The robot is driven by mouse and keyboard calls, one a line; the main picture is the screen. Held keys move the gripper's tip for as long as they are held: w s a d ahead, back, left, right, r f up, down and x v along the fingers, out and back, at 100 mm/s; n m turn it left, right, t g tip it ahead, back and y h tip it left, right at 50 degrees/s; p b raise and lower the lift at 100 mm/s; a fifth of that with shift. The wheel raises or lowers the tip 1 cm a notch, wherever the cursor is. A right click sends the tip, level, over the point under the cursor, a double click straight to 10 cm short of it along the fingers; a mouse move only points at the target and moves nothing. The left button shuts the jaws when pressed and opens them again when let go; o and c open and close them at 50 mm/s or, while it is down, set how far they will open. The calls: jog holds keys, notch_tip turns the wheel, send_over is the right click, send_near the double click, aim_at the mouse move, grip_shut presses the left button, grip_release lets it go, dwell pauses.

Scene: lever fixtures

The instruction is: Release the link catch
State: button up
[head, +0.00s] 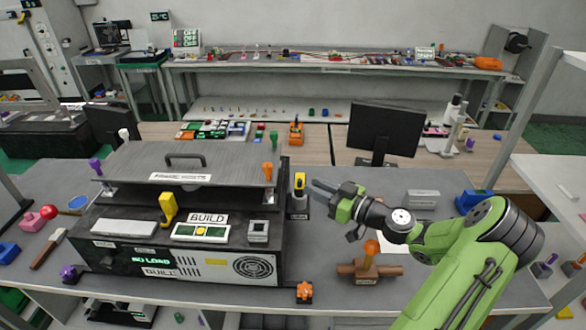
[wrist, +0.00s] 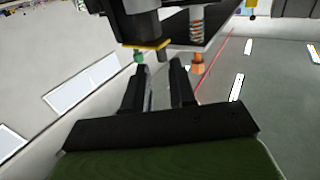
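No label that I can read names the link catch, so I cannot tell which fixture it is. A yellow-handled lever on a small dark block (head: 299,187) stands just right of the grey machine. My gripper (head: 318,190) is close to its right side, pointing left; I cannot tell whether they touch. In the wrist view my gripper (wrist: 160,68) has its two dark fingers apart with nothing between them. Another yellow lever (head: 168,209) stands on the machine's front ledge. An orange-knobbed brown fixture (head: 370,266) sits on the table below my arm.
The grey machine (head: 150,259) with a raised lid (head: 160,162) fills the table's left. A black monitor (head: 385,129) stands behind my gripper. A blue block (head: 472,200) and a grey box (head: 423,197) lie to the right. Bare table (head: 325,250) shows in front.

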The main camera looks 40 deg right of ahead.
jog(key=p+x, duration=0.1)
jog(key=x, duration=0.6)
jog(key=shift+w+a+r, duration=0.1)
jog(key=shift+a, duration=0.1)
grip_shut()
